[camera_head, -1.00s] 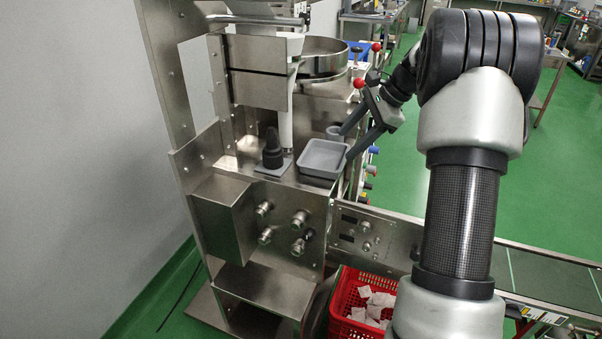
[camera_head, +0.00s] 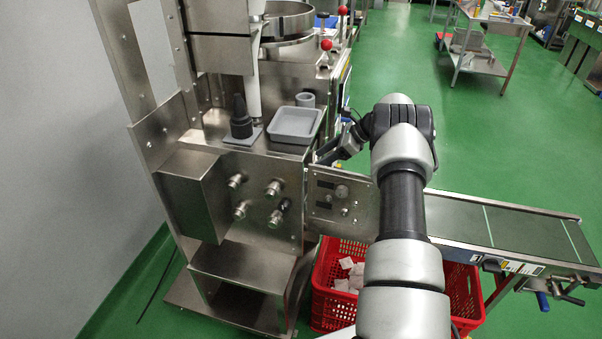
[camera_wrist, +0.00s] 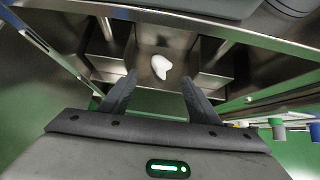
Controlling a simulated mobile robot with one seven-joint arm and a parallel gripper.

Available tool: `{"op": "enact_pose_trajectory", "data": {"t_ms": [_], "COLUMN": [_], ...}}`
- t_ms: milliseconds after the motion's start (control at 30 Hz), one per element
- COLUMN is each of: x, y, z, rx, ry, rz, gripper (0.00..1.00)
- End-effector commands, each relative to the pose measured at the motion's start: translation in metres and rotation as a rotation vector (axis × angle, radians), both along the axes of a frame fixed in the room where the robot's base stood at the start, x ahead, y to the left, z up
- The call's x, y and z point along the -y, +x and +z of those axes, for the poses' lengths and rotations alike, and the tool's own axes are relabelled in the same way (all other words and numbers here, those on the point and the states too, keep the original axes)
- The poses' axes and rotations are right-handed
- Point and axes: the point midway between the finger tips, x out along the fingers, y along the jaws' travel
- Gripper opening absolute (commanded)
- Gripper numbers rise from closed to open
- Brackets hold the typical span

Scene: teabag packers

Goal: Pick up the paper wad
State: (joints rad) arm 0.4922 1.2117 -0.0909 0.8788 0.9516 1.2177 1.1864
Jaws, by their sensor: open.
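The paper wad (camera_wrist: 161,66) is a small white lump in the wrist view. It rests on a metal surface inside a recess of the machine, ahead of my gripper and between the lines of its two fingers. My gripper (camera_wrist: 153,92) is open and empty, with its dark fingers apart and short of the wad. In the head view my gripper (camera_head: 325,155) is at the right side of the machine, below the grey tray, partly hidden by the machine. The wad cannot be made out in the head view.
A grey tray (camera_head: 294,124) and a black-knobbed stand (camera_head: 241,122) sit on the machine top above. A red crate (camera_head: 328,307) holding white teabags stands below the conveyor (camera_head: 520,232). Metal edges surround the recess.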

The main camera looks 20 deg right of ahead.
Motion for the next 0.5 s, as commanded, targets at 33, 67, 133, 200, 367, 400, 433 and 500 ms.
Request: {"op": "enact_pose_trajectory", "data": {"t_ms": [33,67,133,200,367,400,433,500], "x": [-0.006,-0.008,-0.011,-0.013,-0.019,-0.021,-0.024,-0.030], "y": [0.003,0.004,0.007,0.009,0.013,0.015,0.016,0.022], "z": [-0.007,-0.010,-0.014,-0.016,-0.022,-0.026,-0.029,-0.036], "rx": [-0.001,-0.001,-0.001,0.001,-0.001,-0.001,-0.002,-0.001], "ry": [0.001,0.001,0.000,0.000,-0.001,0.000,0.000,-0.001], "rz": [0.001,0.001,0.001,0.001,0.001,0.002,0.001,0.003], "gripper": [0.56,0.56,0.56,0.56,0.56,0.56,0.56,0.56]}}
